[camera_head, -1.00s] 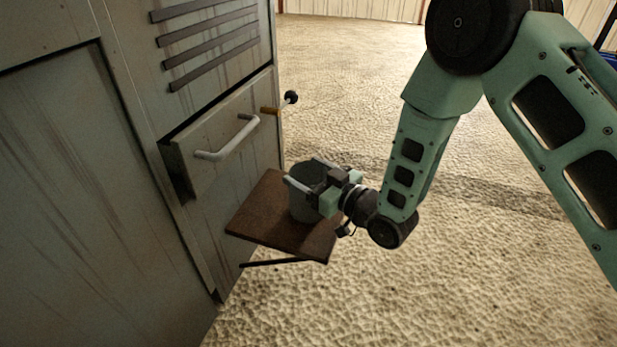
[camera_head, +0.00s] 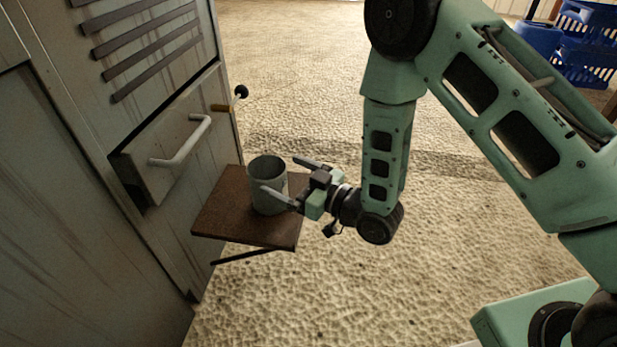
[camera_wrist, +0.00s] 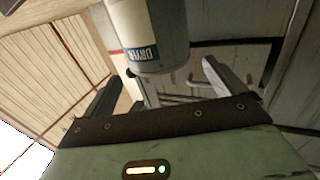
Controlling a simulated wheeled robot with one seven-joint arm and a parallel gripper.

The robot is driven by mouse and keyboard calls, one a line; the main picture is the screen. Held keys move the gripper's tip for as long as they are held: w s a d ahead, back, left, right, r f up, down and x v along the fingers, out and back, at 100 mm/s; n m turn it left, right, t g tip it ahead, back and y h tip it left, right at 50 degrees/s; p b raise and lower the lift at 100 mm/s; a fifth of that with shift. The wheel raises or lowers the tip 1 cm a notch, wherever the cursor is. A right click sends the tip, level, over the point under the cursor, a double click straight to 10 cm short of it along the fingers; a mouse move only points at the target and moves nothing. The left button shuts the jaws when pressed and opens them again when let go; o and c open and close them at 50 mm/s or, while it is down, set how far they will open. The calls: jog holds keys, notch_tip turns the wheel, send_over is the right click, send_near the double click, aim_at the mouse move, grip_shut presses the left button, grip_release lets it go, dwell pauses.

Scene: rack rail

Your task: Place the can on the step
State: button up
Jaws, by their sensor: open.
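The grey can (camera_head: 267,186) stands upright on the brown step (camera_head: 225,215), a small shelf fixed to the side of the metal cabinet. My gripper (camera_head: 283,181) is open, just to the right of the can, with its fingers pointing toward it. In the wrist view the can (camera_wrist: 150,38) shows a label with the letters DRYER and lies ahead of the two spread fingers, with a gap on both sides. The can's base is on the step.
The cabinet (camera_head: 60,190) rises at the left, with a drawer handle (camera_head: 183,143) and a small lever with a black knob (camera_head: 240,92) above the step. Blue crates (camera_head: 585,45) stand at the far right.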

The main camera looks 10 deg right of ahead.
jog(key=s+d+r+g+h, duration=0.3)
jog(key=s+r+g+h, duration=0.1)
jog(key=s, duration=0.5)
jog(key=s+d+r+m+g+h+p, duration=0.1)
jog(key=s+d+r+g+h, duration=0.2)
jog(key=s+r, duration=0.3)
jog(key=s+d+r+m+g+h, duration=0.1)
jog(key=s+d+r+g+h, duration=0.2)
jog(key=s, duration=0.8)
notch_tip(320, 180, up, 2)
jog(key=g+h, duration=0.2)
jog(key=shift+s+d+h+p, duration=0.15)
jog(key=shift+s+h+p, duration=0.15)
jog(key=shift+s+h, duration=0.1)
jog(key=shift+w, duration=0.1)
notch_tip(320, 180, up, 54)
jog(key=p, duration=5.3)
jog(key=shift+f, duration=0.2)
